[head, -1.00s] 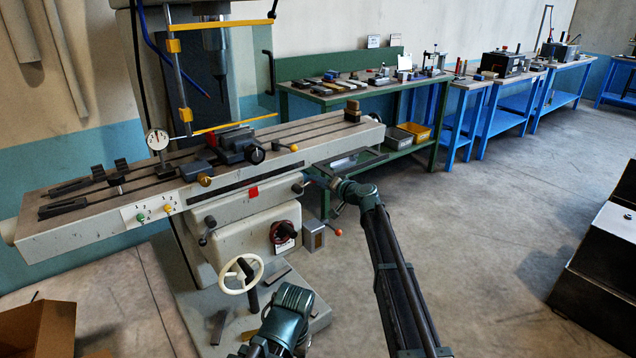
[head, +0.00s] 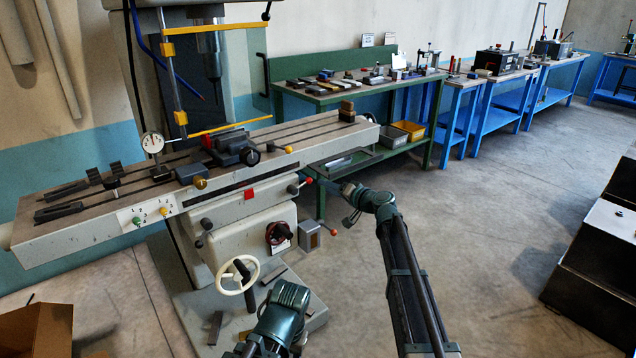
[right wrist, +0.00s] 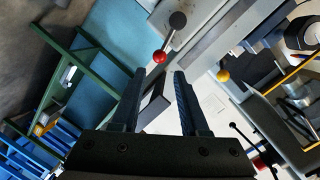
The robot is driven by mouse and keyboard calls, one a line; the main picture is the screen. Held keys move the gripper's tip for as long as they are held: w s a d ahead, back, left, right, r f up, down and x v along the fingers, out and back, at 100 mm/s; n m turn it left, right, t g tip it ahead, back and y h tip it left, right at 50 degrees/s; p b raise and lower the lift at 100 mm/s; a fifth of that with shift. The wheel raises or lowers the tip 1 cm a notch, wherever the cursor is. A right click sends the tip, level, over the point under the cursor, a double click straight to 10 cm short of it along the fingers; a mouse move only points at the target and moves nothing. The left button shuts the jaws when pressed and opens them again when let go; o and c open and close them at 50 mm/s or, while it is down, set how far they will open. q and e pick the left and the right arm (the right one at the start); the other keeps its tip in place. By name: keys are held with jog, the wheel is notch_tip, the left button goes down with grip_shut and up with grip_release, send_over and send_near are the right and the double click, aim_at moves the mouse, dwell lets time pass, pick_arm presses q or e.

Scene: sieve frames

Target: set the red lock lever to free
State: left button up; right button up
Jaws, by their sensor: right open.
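The lock lever (head: 302,184) is on the front of the milling machine, just under its long table. It has a dark hub and a red ball at its tip. In the right wrist view the red ball (right wrist: 160,57) is just beyond my fingertips, in line with the gap between them. The dark hub (right wrist: 177,20) is farther off. My right gripper (head: 322,184) reaches in from the right beside the lever. Its jaws (right wrist: 158,76) are open, with nothing held. Any free or locked marking is not readable. My left gripper does not show.
A second red-tipped lever (head: 334,232) sticks out lower, by a grey box (head: 310,236). A white handwheel (head: 237,275) is below left. A green workbench (head: 350,95) stands behind.

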jog(key=v, duration=0.6)
jog(key=shift+p, duration=0.4)
jog(key=s+a+n+g+h+p, duration=0.1)
jog(key=s+a+n+g+p, duration=0.35)
jog(key=s, duration=0.55)
jog(key=s+a+n+g+h+p, duration=0.1)
jog(key=s+a+g+p, duration=0.3)
jog(key=s+a+p, duration=0.5)
jog(key=s+d+r+g+h+p, duration=0.1)
jog(key=s+d+g+h+p, duration=0.1)
jog(key=s, duration=0.9)
jog(key=s+d+r+n+g+h+p, duration=0.1)
jog(key=s+d+g+h+p, duration=0.1)
jog(key=s+d+h+p, duration=0.2)
jog(key=s+d+h, duration=0.3)
jog(key=s, duration=0.5)
jog(key=shift+h, duration=0.3)
jog(key=shift+w, duration=0.15)
